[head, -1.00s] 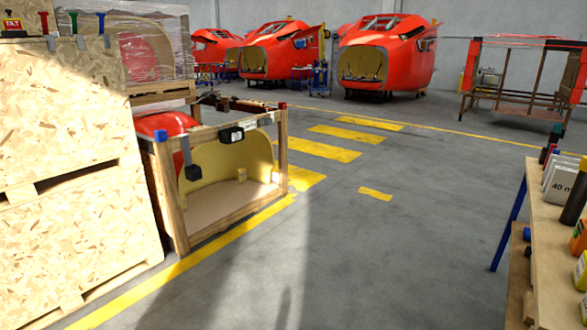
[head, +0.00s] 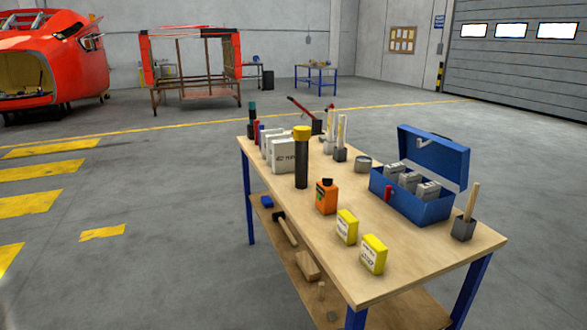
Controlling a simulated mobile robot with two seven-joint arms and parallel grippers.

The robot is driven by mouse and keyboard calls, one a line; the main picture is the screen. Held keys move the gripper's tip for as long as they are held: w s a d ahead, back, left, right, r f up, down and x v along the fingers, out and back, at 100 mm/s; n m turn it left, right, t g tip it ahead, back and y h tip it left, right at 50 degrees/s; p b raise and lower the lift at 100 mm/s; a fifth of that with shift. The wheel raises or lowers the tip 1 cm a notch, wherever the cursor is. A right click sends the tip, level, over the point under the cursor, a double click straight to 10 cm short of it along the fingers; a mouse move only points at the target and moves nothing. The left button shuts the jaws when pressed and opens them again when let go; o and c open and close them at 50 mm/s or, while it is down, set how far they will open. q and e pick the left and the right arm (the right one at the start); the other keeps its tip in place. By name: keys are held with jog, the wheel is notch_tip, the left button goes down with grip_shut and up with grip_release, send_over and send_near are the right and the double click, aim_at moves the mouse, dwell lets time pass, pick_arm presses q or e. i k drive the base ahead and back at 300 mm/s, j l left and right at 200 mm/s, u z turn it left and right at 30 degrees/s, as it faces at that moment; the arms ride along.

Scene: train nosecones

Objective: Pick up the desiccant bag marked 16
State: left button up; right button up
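Several white packs (head: 286,155) stand in a row at the far left part of the wooden-topped workbench (head: 420,262). The front one bears dark print too small to read. Several grey packs (head: 426,191) with pale labels stand inside the open blue toolbox (head: 428,208) at the bench's right side. I cannot read a 16 on any pack, and cannot tell which one is the marked desiccant bag. Neither of my grippers is in view.
The floor left of the bench is clear.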

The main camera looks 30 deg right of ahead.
aim_at(409, 182)
jog(key=i+z, duration=0.25)
jog(key=z, duration=0.2)
jog(key=i+j+z, duration=0.15)
jog(key=z, duration=0.25)
jog(key=i+j+z, duration=0.25)
jog(key=z, duration=0.2)
jog(key=i+j+z, duration=0.15)
jog(key=z, duration=0.3)
jog(key=j, duration=0.1)
